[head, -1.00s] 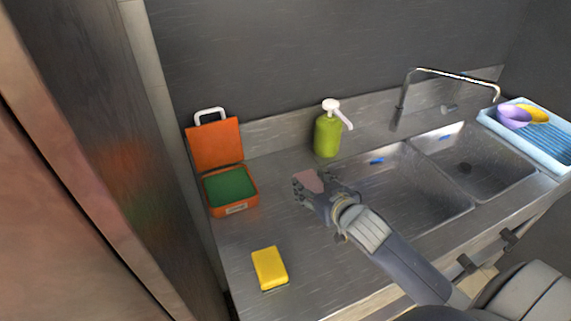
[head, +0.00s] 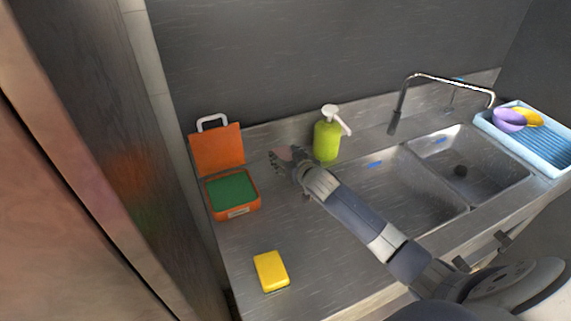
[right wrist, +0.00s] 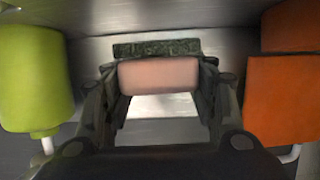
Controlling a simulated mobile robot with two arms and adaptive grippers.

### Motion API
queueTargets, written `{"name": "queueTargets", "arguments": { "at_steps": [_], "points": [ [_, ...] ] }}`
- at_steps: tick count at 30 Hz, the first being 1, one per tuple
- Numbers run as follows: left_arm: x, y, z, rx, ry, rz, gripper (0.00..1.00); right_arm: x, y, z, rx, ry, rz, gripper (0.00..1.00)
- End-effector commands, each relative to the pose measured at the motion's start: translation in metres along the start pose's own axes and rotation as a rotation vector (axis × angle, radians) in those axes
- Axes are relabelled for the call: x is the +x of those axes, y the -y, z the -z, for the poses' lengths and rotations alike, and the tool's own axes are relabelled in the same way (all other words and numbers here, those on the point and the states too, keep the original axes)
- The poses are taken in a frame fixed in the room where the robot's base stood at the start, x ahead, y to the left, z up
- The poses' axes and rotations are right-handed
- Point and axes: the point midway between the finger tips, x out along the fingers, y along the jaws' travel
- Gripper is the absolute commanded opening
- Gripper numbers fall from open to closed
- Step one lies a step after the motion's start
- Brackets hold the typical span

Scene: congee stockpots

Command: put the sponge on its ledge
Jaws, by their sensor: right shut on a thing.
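My right gripper (head: 283,161) is shut on a pink sponge (head: 284,153), held near the back wall between the orange box and the green bottle. In the right wrist view the pink sponge (right wrist: 158,75) sits between both fingers. A dark green speckled strip (right wrist: 157,48) lies along its far side; I cannot tell whether it belongs to the sponge. A raised steel strip (head: 262,140) runs along the foot of the wall behind the gripper; I cannot tell whether it is the ledge. My left gripper is not in view.
An open orange box (head: 233,212) with a green pad stands left of the gripper. A green pump bottle (head: 326,141) stands close on the right. A yellow block (head: 270,271) lies at the front. Sink basins (head: 400,195) and a blue rack (head: 545,150) are further right.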

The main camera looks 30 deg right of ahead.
Motion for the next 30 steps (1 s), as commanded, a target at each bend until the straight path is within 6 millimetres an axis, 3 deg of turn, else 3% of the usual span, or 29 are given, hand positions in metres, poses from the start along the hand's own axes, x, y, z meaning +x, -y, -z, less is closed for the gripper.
{"name": "queueTargets", "arguments": {
  "at_steps": [11,23,24,26,30],
  "points": [
    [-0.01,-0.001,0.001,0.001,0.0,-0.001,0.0,0.014,0.0,-0.03,0.0,0.002,0.0,0.36],
    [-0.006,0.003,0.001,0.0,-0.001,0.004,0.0,0.016,0.0,-0.036,-0.001,0.0,0.001,0.36],
    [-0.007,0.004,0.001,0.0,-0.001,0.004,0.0,0.016,0.0,-0.035,-0.001,0.0,0.001,0.59],
    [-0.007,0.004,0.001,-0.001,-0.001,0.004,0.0,0.016,0.0,-0.035,-0.001,0.0,0.001,0.73],
    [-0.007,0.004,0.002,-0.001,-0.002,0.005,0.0,0.016,0.0,-0.035,-0.001,0.0,0.001,0.73]
  ]
}}
